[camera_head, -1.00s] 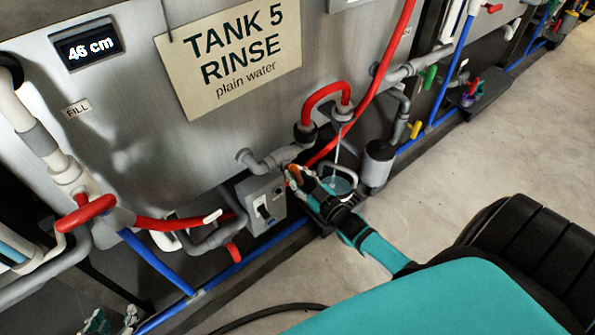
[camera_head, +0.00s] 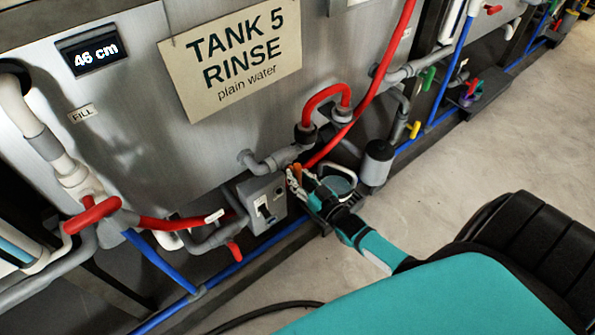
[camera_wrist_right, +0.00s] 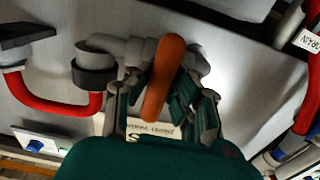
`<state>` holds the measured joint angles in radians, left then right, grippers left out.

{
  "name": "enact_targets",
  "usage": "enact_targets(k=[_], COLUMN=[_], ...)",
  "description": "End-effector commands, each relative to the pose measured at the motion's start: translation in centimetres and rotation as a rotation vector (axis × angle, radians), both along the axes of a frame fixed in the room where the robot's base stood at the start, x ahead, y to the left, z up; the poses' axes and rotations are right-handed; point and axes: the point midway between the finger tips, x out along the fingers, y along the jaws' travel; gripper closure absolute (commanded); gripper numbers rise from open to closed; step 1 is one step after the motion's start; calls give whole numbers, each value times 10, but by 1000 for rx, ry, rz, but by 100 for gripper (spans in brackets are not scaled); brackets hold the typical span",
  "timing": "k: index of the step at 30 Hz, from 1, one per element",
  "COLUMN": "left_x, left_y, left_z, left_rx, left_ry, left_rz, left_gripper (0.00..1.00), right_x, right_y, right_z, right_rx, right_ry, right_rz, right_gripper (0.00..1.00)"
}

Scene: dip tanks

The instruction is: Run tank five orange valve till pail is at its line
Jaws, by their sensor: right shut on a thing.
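The orange valve handle (camera_head: 297,171) is on the pipe at the lower right of the tank five panel. It shows large in the right wrist view (camera_wrist_right: 163,78), between the fingers. My right gripper (camera_head: 298,183) is shut on this handle. The pail (camera_head: 341,185) stands just right of the gripper, below the spout (camera_head: 342,114), with a pale handle and a bluish surface inside. The gripper and forearm hide part of it. I cannot make out its line. No stream shows between spout and pail. My left gripper is not in view.
The tank five sign (camera_head: 232,55) and a display (camera_head: 90,51) reading 46 cm are on the tank. A grey switch box (camera_head: 263,202) is left of the gripper. Red hoses and a red valve handle (camera_head: 92,215) are near. Open floor (camera_head: 460,160) lies right.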

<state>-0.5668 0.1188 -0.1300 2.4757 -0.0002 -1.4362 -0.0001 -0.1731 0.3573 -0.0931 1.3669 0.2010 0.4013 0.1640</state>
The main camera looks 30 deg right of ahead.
Motion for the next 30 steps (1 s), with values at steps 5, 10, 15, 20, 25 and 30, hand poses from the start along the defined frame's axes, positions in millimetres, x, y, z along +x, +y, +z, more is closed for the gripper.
enact_targets(k=[5,10,15,20,25,30], left_x=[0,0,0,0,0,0], left_y=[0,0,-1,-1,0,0], left_z=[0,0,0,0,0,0], left_rx=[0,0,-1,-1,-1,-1], left_ry=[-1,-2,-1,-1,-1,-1], left_rz=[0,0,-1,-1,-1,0], left_gripper=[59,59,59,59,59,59], right_x=[0,0,-1,-16,-50,-86], right_y=[0,0,0,-1,-4,-7], right_z=[0,0,0,-2,-2,-1], right_rx=[4,2,1,1,1,1], right_ry=[0,0,0,3,5,4], right_rz=[-1,0,0,0,0,0], right_gripper=[65,56,56,56,56,56])
